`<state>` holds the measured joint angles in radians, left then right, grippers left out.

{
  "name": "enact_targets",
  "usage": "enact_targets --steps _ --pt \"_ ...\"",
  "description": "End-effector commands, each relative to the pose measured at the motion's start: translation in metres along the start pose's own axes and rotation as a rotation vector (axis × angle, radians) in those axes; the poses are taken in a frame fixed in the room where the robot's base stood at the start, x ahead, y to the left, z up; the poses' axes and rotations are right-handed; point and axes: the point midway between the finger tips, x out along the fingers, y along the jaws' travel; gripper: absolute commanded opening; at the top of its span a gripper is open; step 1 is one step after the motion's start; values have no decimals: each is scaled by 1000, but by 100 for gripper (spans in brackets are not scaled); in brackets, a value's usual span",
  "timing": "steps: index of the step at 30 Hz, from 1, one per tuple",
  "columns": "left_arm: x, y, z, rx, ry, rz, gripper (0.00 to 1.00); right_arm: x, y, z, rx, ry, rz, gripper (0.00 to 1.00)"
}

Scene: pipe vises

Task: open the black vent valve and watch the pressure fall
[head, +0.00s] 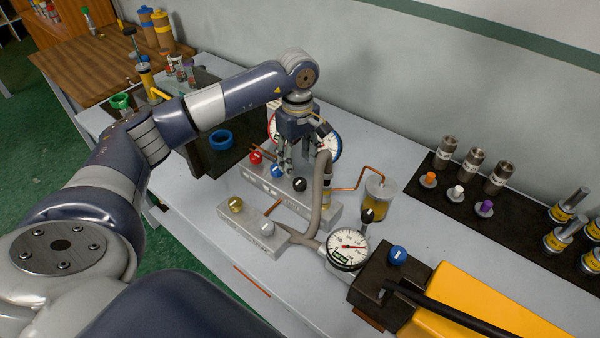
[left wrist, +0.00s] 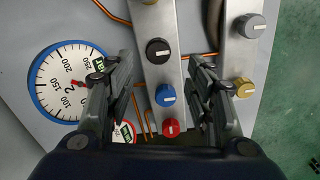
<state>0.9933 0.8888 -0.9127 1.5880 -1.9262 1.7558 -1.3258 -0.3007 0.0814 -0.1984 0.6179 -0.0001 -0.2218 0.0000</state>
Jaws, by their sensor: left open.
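My left gripper (head: 284,166) is open and empty, pointing down over the block. In the left wrist view its fingertips (left wrist: 160,66) lie either side of the knob row, with the black knob just ahead between them. A blue-rimmed dial (left wrist: 70,82) shows there, partly hidden by a finger. My right gripper is out of view.
A second block (head: 255,236) with brass and grey knobs stands in front. A grey hose (head: 320,190) arches close right of my gripper. A small gauge (head: 347,248) with a red needle, an oil jar (head: 378,195) and a yellow pump (head: 480,305) stand right. Copper pipes run between.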

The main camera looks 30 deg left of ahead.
Motion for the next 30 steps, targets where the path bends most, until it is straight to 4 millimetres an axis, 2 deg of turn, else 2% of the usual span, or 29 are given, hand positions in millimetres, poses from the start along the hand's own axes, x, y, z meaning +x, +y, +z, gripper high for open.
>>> enact_targets --steps 3,5,10,16,23,29,30 --pt "22 -1 1 -1 -3 -5 49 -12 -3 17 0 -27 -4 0" --pt "33 -1 1 -1 -2 -5 49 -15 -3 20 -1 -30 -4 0" --pt "58 0 1 -1 -2 -3 49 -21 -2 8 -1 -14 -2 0" --pt "69 0 1 0 -1 0 49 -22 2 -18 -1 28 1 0" --pt "70 0 1 1 0 1 49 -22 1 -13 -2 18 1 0" --pt "70 0 1 0 -1 1 6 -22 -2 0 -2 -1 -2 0" --pt "70 0 1 0 -1 2 5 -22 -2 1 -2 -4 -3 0"
